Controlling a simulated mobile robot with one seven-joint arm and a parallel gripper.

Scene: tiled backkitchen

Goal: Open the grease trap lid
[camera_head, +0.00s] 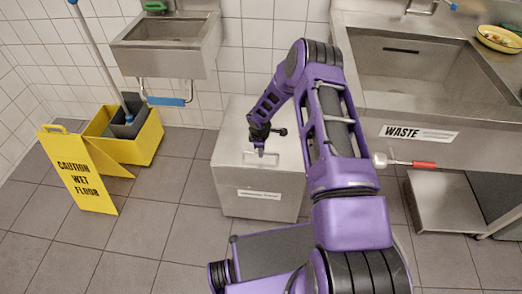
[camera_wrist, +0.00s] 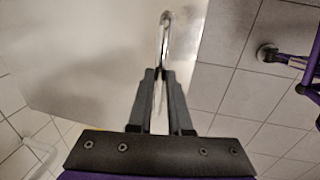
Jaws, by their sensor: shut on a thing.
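The grease trap (camera_head: 258,190) is a metal box with a white label on its front, standing on the floor in the middle of the head view. Its lid (camera_head: 235,140) is the flat top, and it looks closed there. A thin bar handle (camera_head: 272,154) sits on the lid. My gripper (camera_head: 261,151) points down at the handle. In the wrist view the handle (camera_wrist: 165,32) runs between the fingertips of my gripper (camera_wrist: 160,75), which is shut on it. The lid (camera_wrist: 90,50) fills the upper left of that view. My fingers hide part of the handle.
A yellow wet-floor sign (camera_head: 78,172) and a yellow mop bucket (camera_head: 140,140) stand at left. A small hand sink (camera_head: 166,55) hangs on the back wall. A large waste sink (camera_head: 425,85) with a red-handled tool (camera_head: 424,165) at its front stands right. Floor in front is tiled.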

